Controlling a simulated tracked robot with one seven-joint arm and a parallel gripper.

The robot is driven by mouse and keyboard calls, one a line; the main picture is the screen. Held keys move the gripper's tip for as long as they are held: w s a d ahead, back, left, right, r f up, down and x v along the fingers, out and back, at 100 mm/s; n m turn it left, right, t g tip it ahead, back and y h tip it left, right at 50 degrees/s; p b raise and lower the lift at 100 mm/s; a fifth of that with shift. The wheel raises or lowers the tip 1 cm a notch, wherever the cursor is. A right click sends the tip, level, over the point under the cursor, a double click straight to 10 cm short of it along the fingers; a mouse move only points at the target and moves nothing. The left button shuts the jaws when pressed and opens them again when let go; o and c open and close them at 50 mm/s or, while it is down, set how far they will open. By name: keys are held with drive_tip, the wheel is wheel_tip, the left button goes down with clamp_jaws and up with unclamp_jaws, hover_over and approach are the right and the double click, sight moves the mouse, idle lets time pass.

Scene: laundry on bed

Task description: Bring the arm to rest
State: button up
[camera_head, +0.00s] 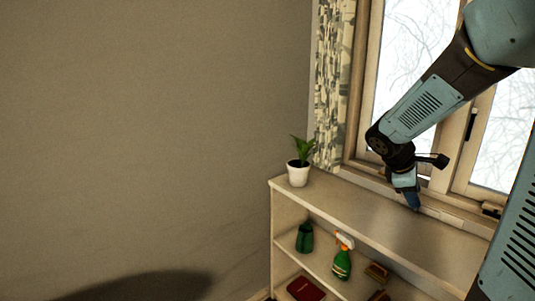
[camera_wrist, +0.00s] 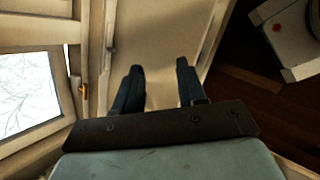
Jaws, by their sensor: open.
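My arm reaches in from the upper right in the head view, with its forearm in front of the window. My gripper (camera_head: 411,198) points down over the back part of the shelf unit's top, near the window sill. In the wrist view my gripper (camera_wrist: 158,75) shows two dark blue fingers set apart with nothing between them. From the head view I cannot tell whether the fingertips touch the shelf top.
A shelf unit (camera_head: 348,209) stands below the window (camera_head: 410,45). A potted plant (camera_head: 298,172) sits on its top left end. A green spray bottle (camera_head: 342,262), a dark green container (camera_head: 304,238) and a red book (camera_head: 306,289) are on lower shelves. A patterned curtain (camera_head: 331,80) hangs left of the window.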

drive_tip(key=s+a+r+m+t+y, duration=0.2)
drive_tip(key=s+a+m, duration=0.4)
drive_tip(key=s, duration=0.4)
drive_tip(key=s+a+r+m+t+y, duration=0.1)
drive_tip(key=s+a+r+m+y, duration=0.3)
drive_tip(key=s+a, duration=0.5)
drive_tip(key=shift+s+a+r+m+t+y, duration=0.25)
drive_tip(key=shift+s+r+m+t, duration=0.2)
drive_tip(key=shift+r+m, duration=0.75)
drive_tip(key=shift+r, duration=0.15)
